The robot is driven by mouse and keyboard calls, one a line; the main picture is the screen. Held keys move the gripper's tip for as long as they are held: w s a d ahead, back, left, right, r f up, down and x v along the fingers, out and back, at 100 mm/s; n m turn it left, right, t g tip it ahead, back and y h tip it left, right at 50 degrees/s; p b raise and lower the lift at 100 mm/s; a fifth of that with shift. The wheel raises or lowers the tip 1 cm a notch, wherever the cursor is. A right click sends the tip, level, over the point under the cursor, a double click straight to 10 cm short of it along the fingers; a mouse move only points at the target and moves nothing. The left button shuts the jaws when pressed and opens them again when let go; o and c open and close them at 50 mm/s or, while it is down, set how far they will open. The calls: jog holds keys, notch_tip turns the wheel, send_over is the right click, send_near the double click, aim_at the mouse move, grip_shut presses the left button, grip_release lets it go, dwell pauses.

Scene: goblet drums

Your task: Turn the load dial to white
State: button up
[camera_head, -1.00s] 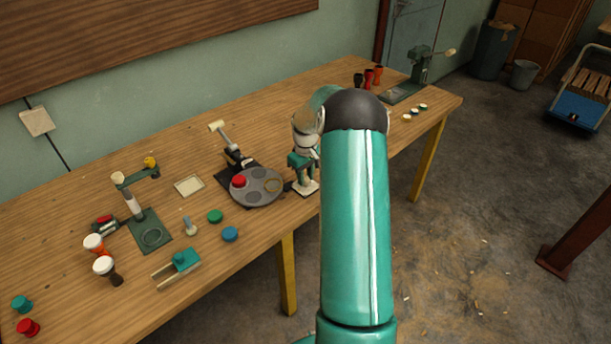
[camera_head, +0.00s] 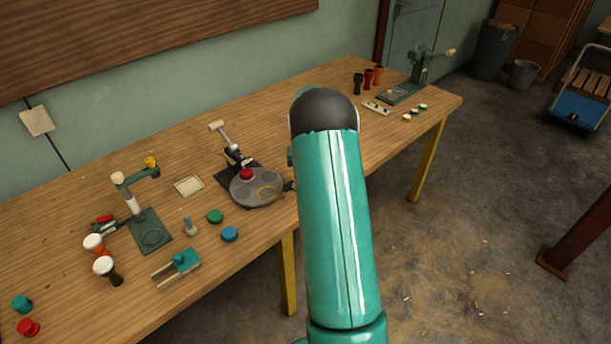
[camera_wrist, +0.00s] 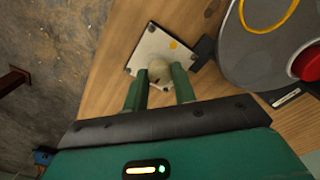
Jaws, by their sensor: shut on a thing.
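In the wrist view the load dial is a small pale square plate (camera_wrist: 150,45) with a round beige knob (camera_wrist: 160,72) and a yellow spot (camera_wrist: 174,44). My gripper (camera_wrist: 160,82) has its two green fingers on either side of the knob, shut on it. I see no white mark apart from the pale plate, and the knob's pointing direction is unclear. In the head view my arm hides the dial and gripper. The grey turntable (camera_head: 242,190) beside the dial carries a red puck (camera_head: 246,174) and a yellow ring (camera_head: 266,192).
A lever press (camera_head: 232,155) stands behind the turntable. Green (camera_head: 215,216) and blue (camera_head: 230,234) pucks, a green stand (camera_head: 150,235) and several goblet drums are on the left of the bench. Drums (camera_head: 367,79) and a green device (camera_head: 420,70) stand at the far right.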

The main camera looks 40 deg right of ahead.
dwell(0.3)
jog(key=o, duration=1)
jog(key=shift+r, duration=0.1)
notch_tip(320, 180, up, 14)
dwell(0.4)
